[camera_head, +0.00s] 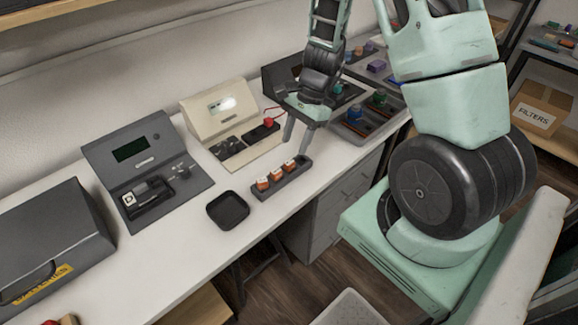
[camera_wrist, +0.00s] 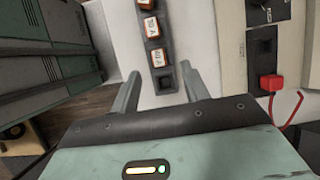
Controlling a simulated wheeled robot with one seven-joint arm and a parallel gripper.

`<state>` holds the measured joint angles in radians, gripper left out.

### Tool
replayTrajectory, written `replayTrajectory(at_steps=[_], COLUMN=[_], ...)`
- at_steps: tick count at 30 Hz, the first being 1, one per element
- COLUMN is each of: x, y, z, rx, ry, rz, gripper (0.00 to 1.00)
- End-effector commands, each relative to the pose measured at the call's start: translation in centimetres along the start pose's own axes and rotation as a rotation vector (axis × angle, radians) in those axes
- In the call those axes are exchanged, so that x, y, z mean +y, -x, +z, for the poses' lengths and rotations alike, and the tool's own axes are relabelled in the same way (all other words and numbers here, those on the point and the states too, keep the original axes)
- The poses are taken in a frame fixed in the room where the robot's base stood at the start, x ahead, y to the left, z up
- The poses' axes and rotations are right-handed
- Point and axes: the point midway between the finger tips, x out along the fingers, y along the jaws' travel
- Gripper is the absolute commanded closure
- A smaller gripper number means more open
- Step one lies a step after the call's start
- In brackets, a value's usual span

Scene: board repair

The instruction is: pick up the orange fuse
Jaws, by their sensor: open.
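Three orange fuses with white labels stand in a row in a dark rack (camera_head: 292,182) on the white bench: a left one (camera_head: 263,184), a middle one (camera_head: 277,174) and a right one (camera_head: 290,165). The wrist view shows the nearest fuse (camera_wrist: 158,57), a second (camera_wrist: 152,27) and part of a third (camera_wrist: 146,4) at the top edge. The rack end nearest my gripper (camera_wrist: 160,72) is an empty slot (camera_wrist: 165,82). My gripper (camera_head: 295,148) is open and empty, pointing down over that end, its fingers on either side of the rack in the wrist view.
An empty black tray (camera_head: 228,211) lies left of the rack. Behind are a grey tester (camera_head: 135,150) and a cream device (camera_head: 205,110) with a red plug (camera_head: 268,122) and cable. A dark case (camera_head: 50,240) stands far left. The bench's front edge is close to the rack.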

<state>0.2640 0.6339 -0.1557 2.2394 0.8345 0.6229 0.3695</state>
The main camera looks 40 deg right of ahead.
Motion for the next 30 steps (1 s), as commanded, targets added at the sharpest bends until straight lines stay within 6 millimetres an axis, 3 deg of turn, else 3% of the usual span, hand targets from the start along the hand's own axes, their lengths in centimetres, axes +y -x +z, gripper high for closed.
replayTrajectory(at_steps=[5,15,23,28,30], x=[0.1,0.3,0.3,0.3,0.3], y=[-1.1,-5.5,-5.8,-5.8,-5.8], z=[0.0,-0.2,-0.1,-0.1,-0.1], rx=[-0.001,-0.001,0.0,0.0,0.0], ry=[-0.002,-0.002,0.001,0.001,0.001], rz=[0.002,0.001,0.0,0.0,0.0], gripper=[0.55,0.55,0.55,0.96,1.0])
